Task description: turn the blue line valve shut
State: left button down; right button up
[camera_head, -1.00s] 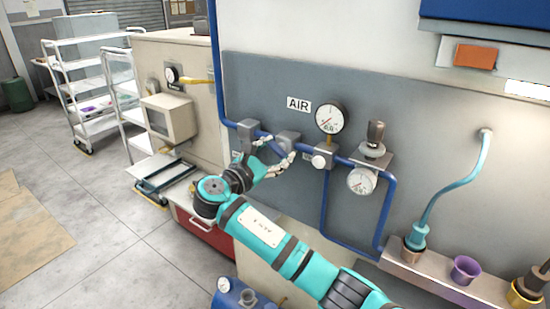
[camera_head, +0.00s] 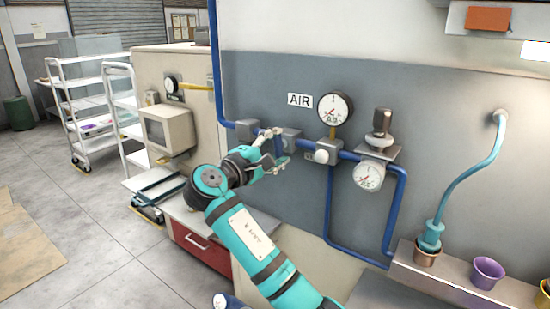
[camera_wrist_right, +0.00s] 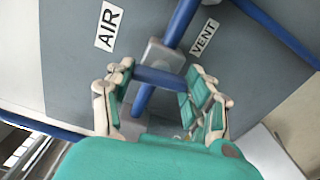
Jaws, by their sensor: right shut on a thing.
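The blue valve handle (camera_wrist_right: 160,79) shows in the right wrist view as a short blue bar. It lies across the blue pipe (camera_wrist_right: 180,24), close to crosswise, in front of a grey block (camera_wrist_right: 163,53). My right gripper (camera_wrist_right: 158,100) has its fingers at both ends of the bar and is shut on it. In the head view my right gripper (camera_head: 276,148) is at the pipe on the wall panel, between two grey blocks, and its fingers hide much of the handle. My left gripper is not in view.
The AIR label (camera_head: 300,100) and a round gauge (camera_head: 335,108) are right of the gripper. A regulator (camera_head: 380,132) with a second gauge (camera_head: 369,175) stands farther right. A VENT label (camera_wrist_right: 204,38) is near the handle. A cup shelf (camera_head: 450,280) juts out at lower right.

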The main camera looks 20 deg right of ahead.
jog(key=shift+f+m+b, duration=0.1)
jog(key=shift+m+b, duration=0.5)
jog(key=shift+m, duration=0.2)
jog(key=o, duration=1.2)
jog(key=shift+s+a, duration=0.15)
jog(key=v, duration=0.7)
jog(key=shift+a, duration=0.1)
